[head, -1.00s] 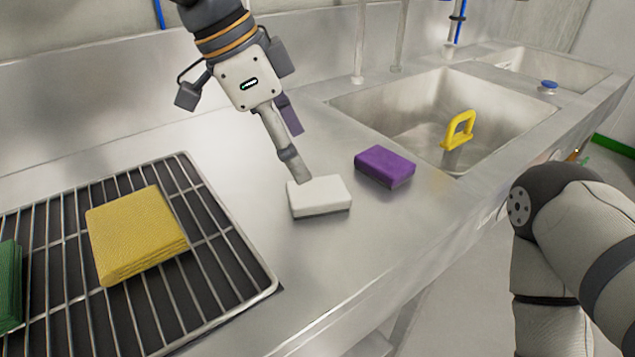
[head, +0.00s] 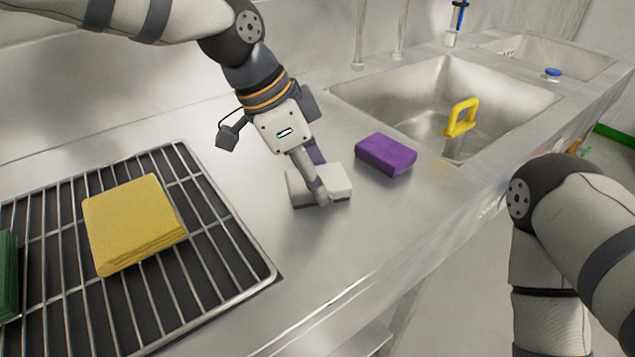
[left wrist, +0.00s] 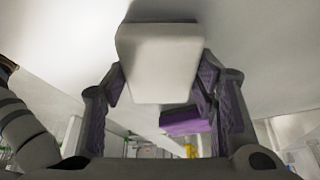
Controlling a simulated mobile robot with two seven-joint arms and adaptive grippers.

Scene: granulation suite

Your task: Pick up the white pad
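The white pad (head: 338,181) lies on the steel counter, to the left of the purple pad. My left gripper (head: 318,182) is down at it, with one finger across the pad's near side and the other mostly hidden behind. In the left wrist view the white pad (left wrist: 160,62) sits between the two purple-lined fingers (left wrist: 162,85), which are spread wide about its sides. I see no clear sign that they press on it. My right arm shows at the right of the head view, but its gripper is out of view.
The purple pad (head: 386,154) lies close by on the right. A wire rack (head: 215,235) with a folded yellow cloth (head: 132,222) and a green one (head: 8,275) is on the left. A sink (head: 425,100) with a yellow-handled item (head: 461,116) lies behind. The front counter is clear.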

